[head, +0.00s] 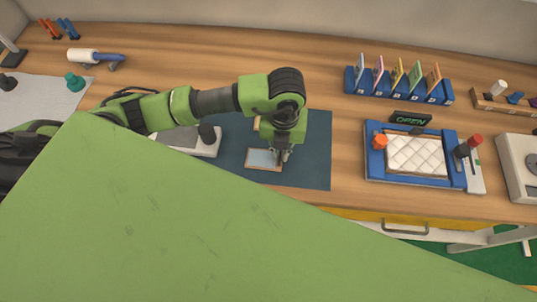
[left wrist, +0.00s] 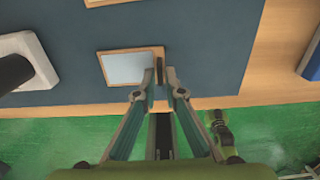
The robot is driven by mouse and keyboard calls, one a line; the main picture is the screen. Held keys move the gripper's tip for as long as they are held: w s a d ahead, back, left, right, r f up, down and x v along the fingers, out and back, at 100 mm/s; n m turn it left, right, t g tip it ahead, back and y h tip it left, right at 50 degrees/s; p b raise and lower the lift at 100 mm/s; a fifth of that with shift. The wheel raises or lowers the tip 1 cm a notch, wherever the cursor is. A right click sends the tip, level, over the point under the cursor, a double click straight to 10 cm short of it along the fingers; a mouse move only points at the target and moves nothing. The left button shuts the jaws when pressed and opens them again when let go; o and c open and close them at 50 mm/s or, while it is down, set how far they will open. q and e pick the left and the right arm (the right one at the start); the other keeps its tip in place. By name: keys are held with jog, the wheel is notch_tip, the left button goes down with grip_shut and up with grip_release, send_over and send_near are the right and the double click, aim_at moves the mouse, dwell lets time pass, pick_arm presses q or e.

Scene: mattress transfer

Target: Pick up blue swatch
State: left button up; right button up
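A small wood-edged piece with a pale blue-grey face (head: 264,158) lies flat on the dark blue mat (head: 318,150); it also shows in the left wrist view (left wrist: 126,68). I cannot tell for sure whether it is the blue swatch. A light-blue card (head: 360,70) also stands in the blue rack at the back. My left gripper (head: 283,155) points down at the flat piece's right edge. In the left wrist view its fingertips (left wrist: 160,76) are apart, with a narrow brown upright part between them; firm contact does not show. My right gripper is not in view.
The blue rack (head: 397,91) holds several upright coloured cards. Right of the mat, a blue tray (head: 404,181) holds a white quilted piece (head: 416,154). A whitish device (head: 205,145) stands at the mat's left. The table between mat and tray is clear.

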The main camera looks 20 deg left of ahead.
pick_arm(q)
notch_tip(320, 180, down, 2)
jog(key=shift+f, duration=0.25)
grip_shut()
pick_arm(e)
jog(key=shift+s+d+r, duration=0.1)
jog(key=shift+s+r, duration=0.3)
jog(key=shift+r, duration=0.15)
